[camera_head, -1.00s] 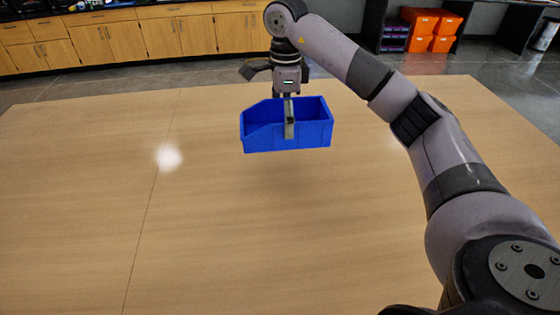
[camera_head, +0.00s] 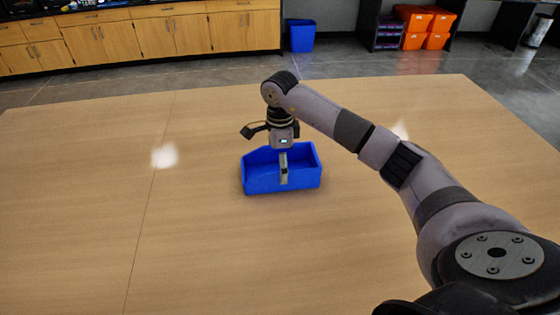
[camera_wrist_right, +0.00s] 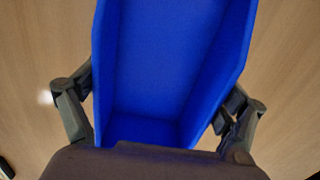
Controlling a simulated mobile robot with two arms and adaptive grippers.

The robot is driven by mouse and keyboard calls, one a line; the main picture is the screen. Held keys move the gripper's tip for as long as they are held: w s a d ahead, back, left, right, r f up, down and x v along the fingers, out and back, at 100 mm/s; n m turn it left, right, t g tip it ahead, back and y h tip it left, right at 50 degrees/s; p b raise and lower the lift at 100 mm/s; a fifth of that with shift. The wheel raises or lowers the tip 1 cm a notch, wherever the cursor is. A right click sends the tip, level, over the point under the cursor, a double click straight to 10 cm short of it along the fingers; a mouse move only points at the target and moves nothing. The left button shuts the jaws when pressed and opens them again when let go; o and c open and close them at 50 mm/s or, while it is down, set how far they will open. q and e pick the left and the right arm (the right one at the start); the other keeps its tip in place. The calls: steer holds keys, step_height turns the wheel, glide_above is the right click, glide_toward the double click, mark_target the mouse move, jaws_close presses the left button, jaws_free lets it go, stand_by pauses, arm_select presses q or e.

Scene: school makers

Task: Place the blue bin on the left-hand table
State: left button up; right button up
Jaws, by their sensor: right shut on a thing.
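The blue bin (camera_head: 260,180) is an open-topped box with one cut-down end, toward the left. It is upright and low over the wooden tabletop, right of the seam; I cannot tell whether it touches the wood. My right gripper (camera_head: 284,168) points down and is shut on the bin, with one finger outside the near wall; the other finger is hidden. In the right wrist view the bin (camera_wrist_right: 170,60) lies between the two fingers (camera_wrist_right: 160,112). The light wooden tabletop (camera_head: 70,210) left of the seam is bare. My left gripper is out of view.
A dark seam (camera_head: 150,205) runs across the wood. Behind are wooden cabinets (camera_head: 180,35), another blue bin (camera_head: 300,36) on the floor and orange bins (camera_head: 420,25) on a dark shelf. The tabletop around the held bin is clear.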

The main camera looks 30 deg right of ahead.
steer(key=shift+f, duration=0.1)
steer(key=o, duration=0.9)
step_height(320, 180, up, 12)
steer(key=shift+r+b, duration=0.15)
steer(key=shift+b, duration=1.05)
steer(key=shift+a, duration=0.1)
